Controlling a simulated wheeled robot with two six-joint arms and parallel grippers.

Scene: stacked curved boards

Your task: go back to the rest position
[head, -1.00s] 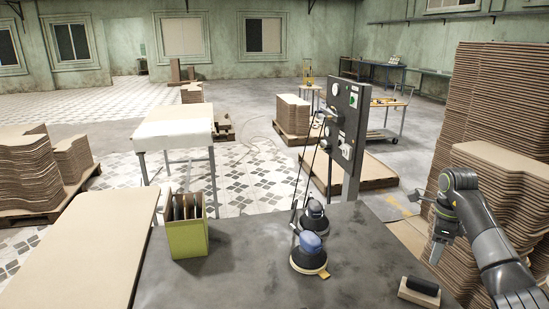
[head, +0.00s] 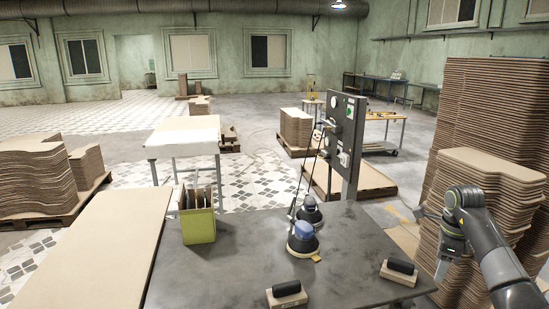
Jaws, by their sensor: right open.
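The dark grey table (head: 225,276) stands in front of me. My left arm and gripper are not in view.
Tall stacks of curved boards (head: 490,108) stand close behind my right arm. On the table are two blue-topped sanders (head: 303,238), a green box (head: 198,226) and another sanding block (head: 287,294). A control panel (head: 345,130) rises behind it. A long board (head: 95,250) lies left.

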